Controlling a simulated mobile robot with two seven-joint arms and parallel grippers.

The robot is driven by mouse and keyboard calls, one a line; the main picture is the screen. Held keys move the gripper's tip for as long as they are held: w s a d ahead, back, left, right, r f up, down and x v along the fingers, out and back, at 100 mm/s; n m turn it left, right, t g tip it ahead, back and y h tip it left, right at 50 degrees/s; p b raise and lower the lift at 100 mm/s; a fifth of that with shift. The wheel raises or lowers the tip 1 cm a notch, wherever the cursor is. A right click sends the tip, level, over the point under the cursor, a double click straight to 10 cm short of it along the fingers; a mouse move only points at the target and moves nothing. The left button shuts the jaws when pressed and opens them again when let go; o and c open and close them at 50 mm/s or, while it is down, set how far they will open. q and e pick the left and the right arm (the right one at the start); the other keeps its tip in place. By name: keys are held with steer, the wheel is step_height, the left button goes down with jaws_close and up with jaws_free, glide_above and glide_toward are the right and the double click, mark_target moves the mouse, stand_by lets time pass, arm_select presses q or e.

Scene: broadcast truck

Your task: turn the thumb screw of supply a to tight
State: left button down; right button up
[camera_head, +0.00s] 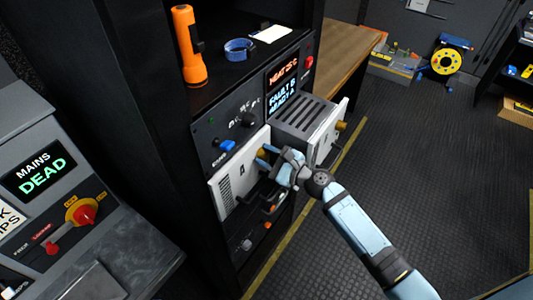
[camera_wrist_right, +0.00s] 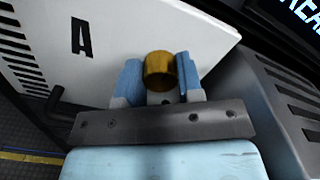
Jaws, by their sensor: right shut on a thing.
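Supply A is a pale front panel (camera_head: 228,188) marked with an "A" in the rack; its panel (camera_wrist_right: 100,50) also fills the upper left of the wrist view. Its brass thumb screw (camera_wrist_right: 160,70) sits between the two blue fingers of my right gripper (camera_wrist_right: 160,82). In the head view the right gripper (camera_head: 267,156) reaches the screw (camera_head: 262,153) from the right, and the fingers are closed around it. The screw's base is partly hidden behind the fingers. My left gripper is not in view.
A second supply unit (camera_head: 325,137) juts out right of A, with its own brass screw (camera_head: 341,125). A mains panel (camera_head: 40,172) reading "DEAD" stands at left. Floor (camera_head: 430,160) at right is clear.

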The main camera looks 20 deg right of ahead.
steer(key=shift+m, duration=0.3)
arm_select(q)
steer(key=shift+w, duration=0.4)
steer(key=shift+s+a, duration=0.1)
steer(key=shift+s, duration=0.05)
arm_select(e)
steer(key=o, duration=0.9)
arm_select(q)
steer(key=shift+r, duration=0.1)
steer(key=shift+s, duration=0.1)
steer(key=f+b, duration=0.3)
steer(key=b, duration=0.1)
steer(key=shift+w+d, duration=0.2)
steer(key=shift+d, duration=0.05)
arm_select(e)
steer(key=v, duration=1.3)
steer(key=shift+s+d, duration=0.25)
steer(key=shift+s, duration=0.05)
